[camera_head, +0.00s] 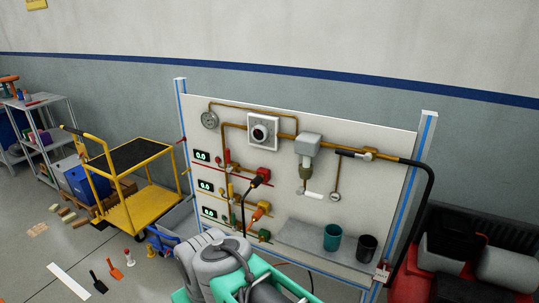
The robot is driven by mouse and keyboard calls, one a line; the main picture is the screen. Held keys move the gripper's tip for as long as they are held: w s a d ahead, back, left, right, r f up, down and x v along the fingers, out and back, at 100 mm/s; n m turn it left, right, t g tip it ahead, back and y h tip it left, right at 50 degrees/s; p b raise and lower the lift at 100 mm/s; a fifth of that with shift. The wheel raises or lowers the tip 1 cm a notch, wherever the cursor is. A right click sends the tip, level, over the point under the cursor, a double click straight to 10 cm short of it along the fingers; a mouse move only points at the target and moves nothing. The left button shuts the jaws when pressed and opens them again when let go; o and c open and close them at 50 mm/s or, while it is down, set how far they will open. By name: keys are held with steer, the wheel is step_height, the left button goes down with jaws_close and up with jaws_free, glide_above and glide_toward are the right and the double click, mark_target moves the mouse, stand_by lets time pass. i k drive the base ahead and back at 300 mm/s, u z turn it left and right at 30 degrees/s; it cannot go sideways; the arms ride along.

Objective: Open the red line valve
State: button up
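A white panel (375,135) with pipes, gauges and valves stands ahead. The red line (219,160) is the top of three coloured lines at its left, beside the upper digital display (202,157). A small red valve part (233,168) sits on this line, with a red block (266,172) to its right. The parts are too small to tell the valve handle's position. Yellow and green lines run below, and the green one is partly hidden by my arm (215,262). My arm fills the bottom middle. I cannot make out my gripper's fingers.
A teal cup (332,237) and a dark cup (366,248) stand on the panel's grey shelf (300,237). A yellow trolley (140,212) stands left. Red and black containers (440,262) crowd the right. Small tools lie on the floor at lower left.

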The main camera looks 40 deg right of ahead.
mark_target(228, 159)
steer(key=z, duration=0.55)
steer(key=k, duration=0.45)
steer(key=z, duration=0.15)
steer(key=i, duration=0.5)
steer(key=u, duration=2.55)
steer(key=k, duration=0.35)
steer(key=z, duration=0.15)
